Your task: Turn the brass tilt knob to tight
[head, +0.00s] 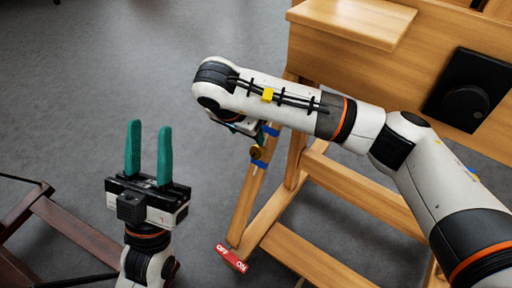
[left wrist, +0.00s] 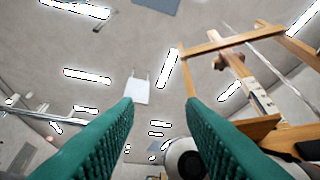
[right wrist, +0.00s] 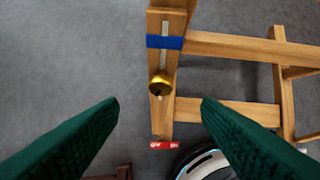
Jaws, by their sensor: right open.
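The brass tilt knob (right wrist: 160,85) is a round gold knob on a slotted wooden strut of the easel-like frame. In the head view the knob (head: 256,152) shows small, just below the end of my right arm. My right gripper (right wrist: 160,100) is open; its green fingers stand apart on either side of the strut in the right wrist view, with the knob between them and not touched. In the head view this gripper is mostly hidden by its arm. My left gripper (head: 149,152) is open and empty, fingers up, left of the frame.
A blue band (right wrist: 166,42) crosses the strut near the knob. A red label (head: 231,258) with white marks sits at the strut's foot. A wooden frame (head: 350,190) fills the right side. A dark wooden piece (head: 75,235) stands lower left. Grey floor is clear at upper left.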

